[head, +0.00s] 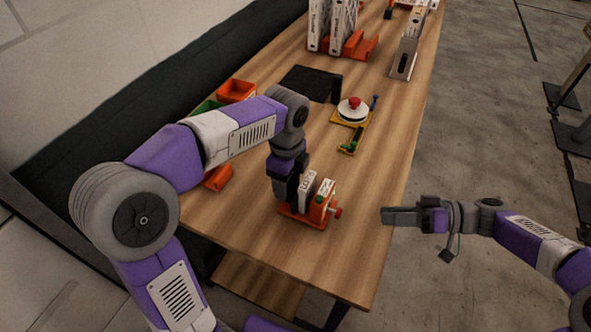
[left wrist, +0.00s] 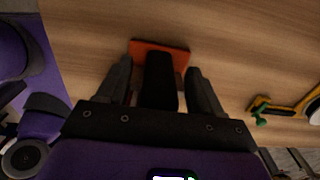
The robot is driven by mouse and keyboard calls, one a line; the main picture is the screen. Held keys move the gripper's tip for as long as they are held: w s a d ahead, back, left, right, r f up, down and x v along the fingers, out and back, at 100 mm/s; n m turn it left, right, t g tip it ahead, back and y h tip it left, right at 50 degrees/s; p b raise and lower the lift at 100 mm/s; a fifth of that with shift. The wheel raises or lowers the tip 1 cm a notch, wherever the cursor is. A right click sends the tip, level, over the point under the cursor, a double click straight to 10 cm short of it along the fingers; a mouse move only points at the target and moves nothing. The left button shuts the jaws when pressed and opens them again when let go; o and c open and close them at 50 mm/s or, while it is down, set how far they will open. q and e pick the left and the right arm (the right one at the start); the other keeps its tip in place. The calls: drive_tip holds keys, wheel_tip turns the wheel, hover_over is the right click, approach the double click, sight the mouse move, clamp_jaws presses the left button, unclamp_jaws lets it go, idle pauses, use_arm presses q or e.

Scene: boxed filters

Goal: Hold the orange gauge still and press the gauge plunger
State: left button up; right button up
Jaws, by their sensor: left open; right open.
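The orange gauge (head: 318,207) stands near the front of the wooden table, with an orange base, white upright plates and a red plunger (head: 338,212) on its right side. My left gripper (head: 287,195) points down at the left part of the gauge. In the left wrist view, its open fingers (left wrist: 158,75) lie either side of a dark block (left wrist: 160,82), with the orange base (left wrist: 148,46) beyond; contact cannot be told. The plunger is not clear there.
A yellow fixture with a red-topped white dial (head: 352,111) and a green part (head: 348,146) lies behind the gauge. A black plate (head: 305,84), white boxes on orange stands (head: 362,46) and an orange bin (head: 237,90) are farther back. Bare table (head: 375,190) lies right of the gauge.

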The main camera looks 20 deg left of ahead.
use_arm(q)
drive_tip(key=shift+f, duration=0.85)
clamp_jaws()
use_arm(e)
clamp_jaws()
idle(1.5)
